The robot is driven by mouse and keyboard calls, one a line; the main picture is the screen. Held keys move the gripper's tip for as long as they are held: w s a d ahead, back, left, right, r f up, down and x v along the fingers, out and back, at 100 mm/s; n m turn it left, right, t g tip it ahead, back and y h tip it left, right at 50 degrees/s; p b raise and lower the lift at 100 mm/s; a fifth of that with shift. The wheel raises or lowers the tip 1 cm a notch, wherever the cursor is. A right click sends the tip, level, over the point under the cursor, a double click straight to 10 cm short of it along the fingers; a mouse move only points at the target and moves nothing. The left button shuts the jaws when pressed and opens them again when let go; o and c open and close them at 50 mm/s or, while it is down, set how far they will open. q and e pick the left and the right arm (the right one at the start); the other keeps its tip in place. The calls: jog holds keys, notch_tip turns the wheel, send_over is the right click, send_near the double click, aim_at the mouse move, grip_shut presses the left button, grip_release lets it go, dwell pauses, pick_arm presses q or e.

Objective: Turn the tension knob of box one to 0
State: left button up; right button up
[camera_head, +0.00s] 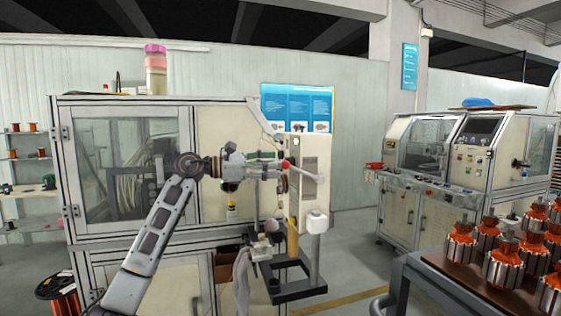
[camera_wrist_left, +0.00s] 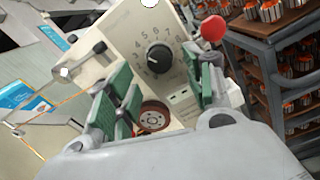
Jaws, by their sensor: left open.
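The black tension knob (camera_wrist_left: 157,59) sits on a numbered dial on the pale face of a box (camera_wrist_left: 125,38). In the wrist view it lies between the fingers of my left gripper (camera_wrist_left: 168,78), which is open with green pads. I cannot tell whether the pads touch the knob; a gap shows on both sides. In the head view my left gripper (camera_head: 277,163) reaches from the left to the beige box (camera_head: 314,160). The dial is not readable in the head view. My right gripper is not in view.
A red ball (camera_wrist_left: 213,28) and a brown wheel (camera_wrist_left: 153,116) are close to the fingers. A white machine cabinet (camera_head: 85,118) stands behind my left arm. A cart (camera_head: 440,285) with copper armatures is at the right. Open floor (camera_head: 360,250) lies between.

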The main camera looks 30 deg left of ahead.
pick_arm(q)
jog(key=p+x, duration=0.2)
jog(key=x, duration=0.1)
jog(key=shift+w+d, duration=0.1)
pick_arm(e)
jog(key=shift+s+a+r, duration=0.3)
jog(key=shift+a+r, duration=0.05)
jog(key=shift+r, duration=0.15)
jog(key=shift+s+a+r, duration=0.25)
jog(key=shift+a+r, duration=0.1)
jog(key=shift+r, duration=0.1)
pick_arm(q)
jog(key=shift+c, duration=0.3)
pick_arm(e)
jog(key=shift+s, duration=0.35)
pick_arm(q)
jog(key=c, duration=1)
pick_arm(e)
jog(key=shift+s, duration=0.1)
